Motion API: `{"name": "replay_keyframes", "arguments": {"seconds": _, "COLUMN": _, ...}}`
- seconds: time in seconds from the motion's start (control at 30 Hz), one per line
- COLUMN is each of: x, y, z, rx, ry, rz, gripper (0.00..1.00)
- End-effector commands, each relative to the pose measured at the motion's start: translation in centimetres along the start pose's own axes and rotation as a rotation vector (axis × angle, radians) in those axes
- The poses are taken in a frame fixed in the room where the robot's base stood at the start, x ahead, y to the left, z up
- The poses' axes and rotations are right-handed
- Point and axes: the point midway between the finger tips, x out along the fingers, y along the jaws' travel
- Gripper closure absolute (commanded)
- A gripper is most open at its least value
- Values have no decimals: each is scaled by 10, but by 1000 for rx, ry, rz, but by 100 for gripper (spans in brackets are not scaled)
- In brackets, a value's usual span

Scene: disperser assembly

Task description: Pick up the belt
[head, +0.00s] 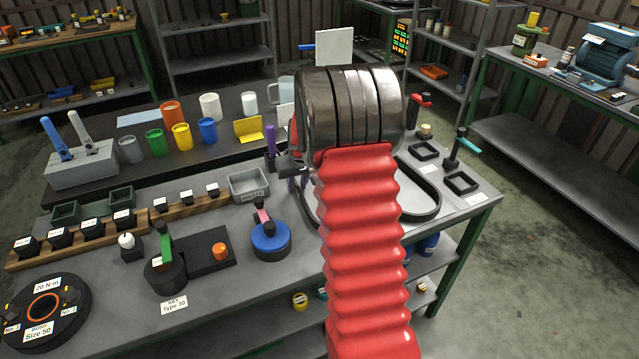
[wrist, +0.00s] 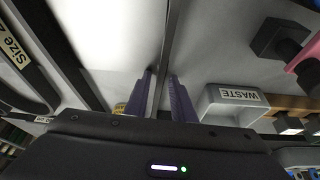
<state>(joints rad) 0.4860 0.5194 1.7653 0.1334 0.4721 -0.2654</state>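The belt (head: 437,198) is a black loop lying on the grey workbench in the head view, to the right of and behind my red arm. My arm hides its middle and most of its left side. In the wrist view, one thin dark strand of the belt (wrist: 167,42) runs between the purple fingers of my gripper (wrist: 162,76). In the head view my gripper is mostly hidden by the arm.
A grey WASTE bin (head: 249,186) stands close to the left of my gripper and shows in the wrist view (wrist: 232,104). A blue round part (head: 270,240) stands in front of the bin. Black square holders (head: 461,183) lie right of the belt. Coloured cups line the back.

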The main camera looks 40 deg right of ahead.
Motion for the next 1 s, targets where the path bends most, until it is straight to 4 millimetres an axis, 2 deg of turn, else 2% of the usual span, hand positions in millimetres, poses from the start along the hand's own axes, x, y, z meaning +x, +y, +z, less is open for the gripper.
{"name": "replay_keyframes", "arguments": {"seconds": 0.07, "x": 0, "y": 0, "z": 0, "rx": 0, "ry": 0, "rz": 0, "gripper": 83}}
{"name": "replay_keyframes", "arguments": {"seconds": 0.3, "x": 0, "y": 0, "z": 0, "rx": 0, "ry": 0, "rz": 0, "gripper": 100}}
{"name": "replay_keyframes", "arguments": {"seconds": 0.8, "x": -1, "y": 0, "z": -1, "rx": 0, "ry": 1, "rz": 0, "gripper": 100}}
{"name": "replay_keyframes", "arguments": {"seconds": 1.0, "x": -8, "y": 0, "z": -4, "rx": 0, "ry": 2, "rz": 1, "gripper": 100}}
